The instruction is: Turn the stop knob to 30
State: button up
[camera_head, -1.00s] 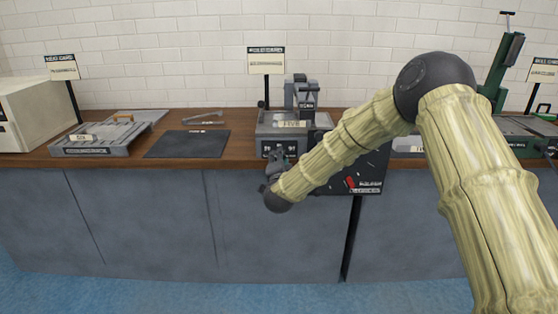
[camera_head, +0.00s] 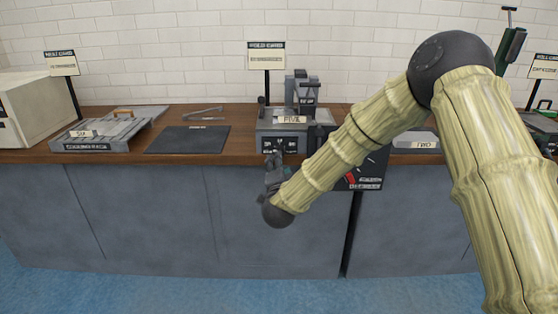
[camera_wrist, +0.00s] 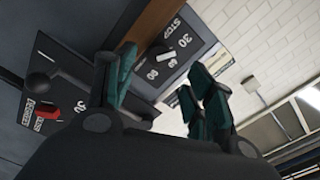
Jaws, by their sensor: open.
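The stop knob (camera_wrist: 157,57) shows in the wrist view on a dark panel (camera_wrist: 203,47) marked STOP, 30, 60 and 90. It carries a pale pointer bar (camera_wrist: 168,55); its exact reading is hard to tell. In the head view the grey machine (camera_head: 267,125) with this panel stands at the counter's front edge, and the knob is too small to make out. My gripper (camera_head: 274,158) is just in front of and below the panel. In the wrist view its teal fingers (camera_wrist: 163,62) are open, apparently on either side of the knob in the picture, with nothing held. Contact cannot be told.
A dark mat (camera_head: 188,140) and a grey tray (camera_head: 100,140) lie left on the wooden counter (camera_head: 240,127). A sign (camera_head: 266,56) stands behind the machine.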

jog(key=shift+s, duration=2.25)
jog(key=shift+f, duration=0.1)
jog(key=s+d+f+n+g+y, duration=0.1)
jog(key=s+d+f+n+g, duration=0.1)
jog(key=s+f, duration=0.35)
jog(key=s+d+f+n+g, duration=0.2)
jog(key=s+f, duration=0.1)
jog(key=f, duration=0.6)
jog(key=s+d+f+n+g+y, duration=0.15)
jog(key=s+f, duration=0.25)
jog(key=f, duration=0.4)
jog(key=s+d+f+n+g+h, duration=0.1)
jog(key=s+d+f+n+g, duration=0.15)
jog(key=s+d+f, duration=0.5)
jog(key=s+d+f+n+g, duration=0.2)
jog(key=s+f+g, duration=0.2)
jog(key=s+f, duration=0.75)
jog(key=s+d+n+g+h, duration=0.1)
jog(key=s+d+g, duration=0.25)
jog(key=s, duration=0.85)
jog(key=s+d+n+g+h, duration=0.1)
jog(key=s+d+n+g, duration=0.3)
jog(key=s, duration=0.8)
notch_tip(320, 180, up, 16)
jog(key=m+t+p, duration=0.1)
jog(key=m+p, duration=0.1)
jog(key=p, duration=1.5)
jog(key=shift+w+d, duration=0.25)
jog(key=shift+r+t+y, duration=0.1)
jog(key=shift+t+y, duration=0.15)
